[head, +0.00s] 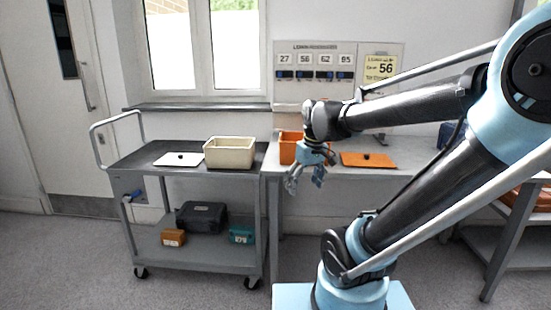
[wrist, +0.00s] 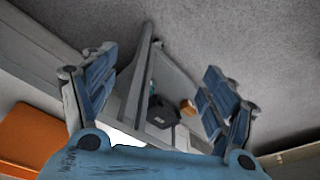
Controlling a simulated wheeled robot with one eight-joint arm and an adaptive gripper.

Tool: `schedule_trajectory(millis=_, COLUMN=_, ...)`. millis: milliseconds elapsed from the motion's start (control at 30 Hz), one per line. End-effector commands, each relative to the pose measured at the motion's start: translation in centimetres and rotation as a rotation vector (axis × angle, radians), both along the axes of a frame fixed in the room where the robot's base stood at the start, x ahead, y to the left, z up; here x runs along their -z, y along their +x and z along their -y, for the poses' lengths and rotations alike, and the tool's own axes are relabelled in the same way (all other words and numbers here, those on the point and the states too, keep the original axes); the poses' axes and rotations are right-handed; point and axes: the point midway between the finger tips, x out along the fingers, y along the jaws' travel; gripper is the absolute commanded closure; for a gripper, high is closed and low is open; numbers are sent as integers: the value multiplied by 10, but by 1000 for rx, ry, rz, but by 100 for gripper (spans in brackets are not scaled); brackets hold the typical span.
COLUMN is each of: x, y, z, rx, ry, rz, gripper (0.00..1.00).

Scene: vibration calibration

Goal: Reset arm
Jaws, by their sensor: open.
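My arm reaches in from the right in the head view, with its upper links raised and its forearm stretched left. My gripper (head: 305,186) hangs down in front of the table edge, near the orange bin (head: 289,147). In the wrist view the two blue fingers of my gripper (wrist: 160,85) stand wide apart with nothing between them. Beyond the fingers the wrist view shows the cart with a dark case (wrist: 161,112) and a small orange box (wrist: 188,107).
A grey cart (head: 185,254) at left carries a beige bin (head: 230,153) and a white lid (head: 180,159). The table (head: 335,171) holds an orange lid (head: 367,160). A panel (head: 338,75) with numbers and switches stands at the wall. The floor before the cart is clear.

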Motion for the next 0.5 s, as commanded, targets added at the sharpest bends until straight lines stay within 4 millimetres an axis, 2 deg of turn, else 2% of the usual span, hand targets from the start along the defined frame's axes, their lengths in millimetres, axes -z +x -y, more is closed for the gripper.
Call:
schedule_trajectory(millis=33, x=9, y=-12, z=13, rx=49, ry=-2, rz=-2, gripper=22)
schedule_trajectory(millis=200, x=35, y=-47, z=48, rx=212, ry=-9, rz=-7, gripper=22)
schedule_trajectory(millis=400, x=69, y=-84, z=78, rx=383, ry=-14, rz=-12, gripper=22)
schedule_trajectory(millis=500, x=82, y=-97, z=88, rx=442, ry=-16, rz=-13, gripper=22)
